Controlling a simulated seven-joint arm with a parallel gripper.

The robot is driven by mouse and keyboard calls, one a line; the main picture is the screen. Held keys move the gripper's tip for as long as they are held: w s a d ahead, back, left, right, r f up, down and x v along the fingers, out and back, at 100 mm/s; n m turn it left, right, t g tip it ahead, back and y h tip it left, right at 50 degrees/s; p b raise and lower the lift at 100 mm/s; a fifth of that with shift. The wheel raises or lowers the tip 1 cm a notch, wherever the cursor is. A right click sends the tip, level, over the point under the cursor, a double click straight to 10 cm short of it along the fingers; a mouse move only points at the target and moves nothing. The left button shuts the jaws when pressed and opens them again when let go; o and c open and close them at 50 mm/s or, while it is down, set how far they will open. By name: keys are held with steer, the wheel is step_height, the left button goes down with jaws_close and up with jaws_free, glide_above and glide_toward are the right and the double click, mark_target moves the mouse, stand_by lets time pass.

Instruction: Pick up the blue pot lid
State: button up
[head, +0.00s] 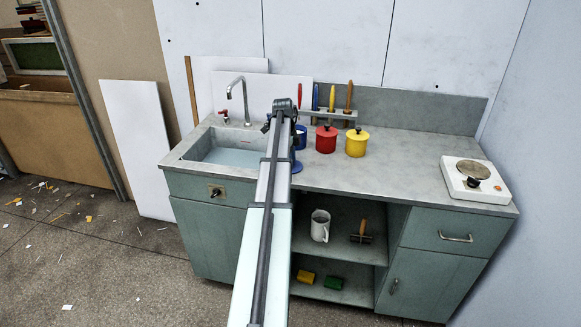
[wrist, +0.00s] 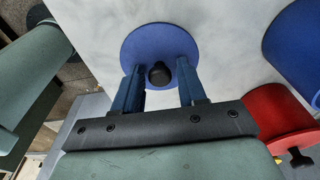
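The blue pot lid (wrist: 150,42) is a round disc with a black knob (wrist: 159,75), seen in the wrist view over the grey worktop. A part of it also shows beside my arm in the head view (head: 297,167). My gripper (wrist: 161,68) is open, with its two blue fingers over the lid, one on each side of the knob. Gaps show between the knob and both fingers. I cannot tell how high the fingertips are above the lid. The blue pot (head: 301,138) stands behind my arm, partly hidden, and appears to have no lid on it.
A red pot (head: 326,140) and a yellow pot (head: 357,144), both lidded, stand right of the blue pot. A sink (head: 225,155) is on the left, a hotplate (head: 477,179) on the far right. The worktop (head: 405,165) between yellow pot and hotplate is clear.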

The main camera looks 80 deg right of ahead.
jaws_close()
step_height(320, 180, up, 9)
steer(key=shift+f, duration=0.1)
steer(key=d+r, duration=0.3)
steer(key=d, duration=0.5)
steer(key=d+r, duration=0.3)
steer(key=d, duration=0.5)
steer(key=shift+w+d, duration=0.25)
steer(key=shift+w, duration=0.2)
